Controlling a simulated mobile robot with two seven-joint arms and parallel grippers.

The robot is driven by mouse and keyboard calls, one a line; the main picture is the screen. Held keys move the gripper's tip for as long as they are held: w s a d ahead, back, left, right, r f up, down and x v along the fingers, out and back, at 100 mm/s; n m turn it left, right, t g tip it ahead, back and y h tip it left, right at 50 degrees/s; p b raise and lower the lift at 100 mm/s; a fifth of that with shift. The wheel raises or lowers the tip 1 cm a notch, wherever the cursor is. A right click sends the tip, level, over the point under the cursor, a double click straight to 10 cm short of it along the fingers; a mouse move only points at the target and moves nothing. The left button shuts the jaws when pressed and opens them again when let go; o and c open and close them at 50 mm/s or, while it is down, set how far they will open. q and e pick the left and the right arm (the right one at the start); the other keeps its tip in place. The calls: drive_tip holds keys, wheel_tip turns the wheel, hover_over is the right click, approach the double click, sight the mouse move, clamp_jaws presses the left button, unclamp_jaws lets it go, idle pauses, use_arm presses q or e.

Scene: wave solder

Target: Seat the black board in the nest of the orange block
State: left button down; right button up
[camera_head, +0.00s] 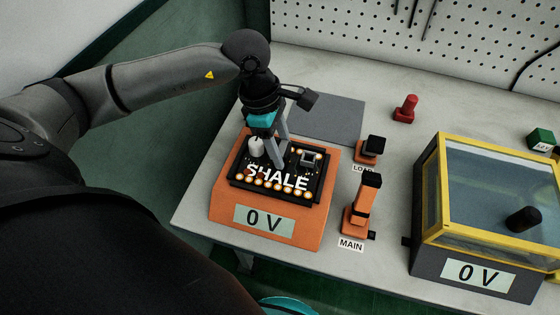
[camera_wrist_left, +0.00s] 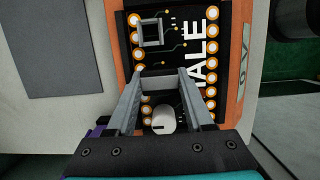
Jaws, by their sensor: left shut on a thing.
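The black board (camera_head: 292,172), marked SHALE with round gold pads, lies flat on top of the orange block (camera_head: 316,217), within its outline. I cannot tell whether it sits fully down in the nest. My left gripper (camera_head: 279,160) reaches down onto the middle of the board, shut on it. In the left wrist view the left gripper's fingertips (camera_wrist_left: 161,76) meet at the board (camera_wrist_left: 178,58), between a white cylinder (camera_wrist_left: 163,120) and a grey square frame (camera_wrist_left: 151,32). The fingers hide part of the board. My right gripper is not in view.
The orange block's display (camera_head: 264,219) reads 0 V. Right of it stand the LOAD switch (camera_head: 369,149) and the MAIN lever (camera_head: 362,205). A grey mat (camera_head: 330,120) lies behind. A yellow-framed box (camera_head: 490,200) stands at right, a red knob (camera_head: 405,108) further back.

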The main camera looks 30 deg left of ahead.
use_arm(q)
drive_tip(key=shift+c, duration=1)
unclamp_jaws()
